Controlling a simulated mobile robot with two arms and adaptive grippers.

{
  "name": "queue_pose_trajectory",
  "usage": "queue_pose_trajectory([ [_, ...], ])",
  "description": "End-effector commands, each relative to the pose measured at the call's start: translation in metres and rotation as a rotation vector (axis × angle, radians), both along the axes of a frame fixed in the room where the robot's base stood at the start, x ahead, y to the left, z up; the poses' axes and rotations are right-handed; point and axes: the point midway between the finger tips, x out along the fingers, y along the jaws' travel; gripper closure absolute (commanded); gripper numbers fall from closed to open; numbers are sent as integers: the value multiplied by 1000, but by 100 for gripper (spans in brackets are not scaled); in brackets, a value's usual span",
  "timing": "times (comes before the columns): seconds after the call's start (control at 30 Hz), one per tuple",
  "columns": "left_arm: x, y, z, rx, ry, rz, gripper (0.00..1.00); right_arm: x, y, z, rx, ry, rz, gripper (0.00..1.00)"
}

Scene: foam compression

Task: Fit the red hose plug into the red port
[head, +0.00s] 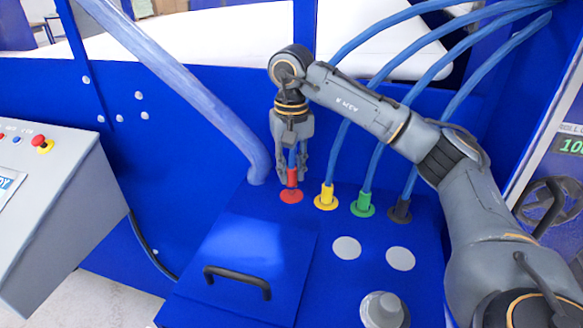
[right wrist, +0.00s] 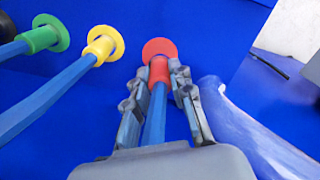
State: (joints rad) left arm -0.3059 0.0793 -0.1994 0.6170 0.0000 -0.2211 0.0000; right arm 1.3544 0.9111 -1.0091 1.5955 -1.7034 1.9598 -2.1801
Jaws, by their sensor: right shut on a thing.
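My right gripper (head: 291,176) points down over the blue panel, shut on the red hose plug (head: 292,181) at the end of a blue hose. The plug stands upright over the red port (head: 291,197), a flat red ring, and its lower end meets the ring in this view. In the right wrist view the fingers (right wrist: 158,82) flank the red plug (right wrist: 158,70), which lines up with the red port (right wrist: 160,47). I cannot tell how deep the plug sits. My left gripper is not in view.
Yellow (head: 326,197), green (head: 362,204) and dark (head: 400,209) plugs with blue hoses stand right of the red port. A thick blue pipe (head: 215,105) comes down close on its left. A hatch with a black handle (head: 237,280) lies in front. A grey control box (head: 65,215) is at left.

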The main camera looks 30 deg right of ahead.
Motion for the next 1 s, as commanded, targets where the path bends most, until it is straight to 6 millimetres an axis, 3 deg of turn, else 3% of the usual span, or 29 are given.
queue_pose_trajectory([
  [0.93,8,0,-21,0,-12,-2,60,0,0,-30,0,0,0,100],
  [0.97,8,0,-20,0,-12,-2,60,0,0,-29,0,0,0,74],
  [1.0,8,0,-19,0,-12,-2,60,0,0,-28,0,0,0,66],
])
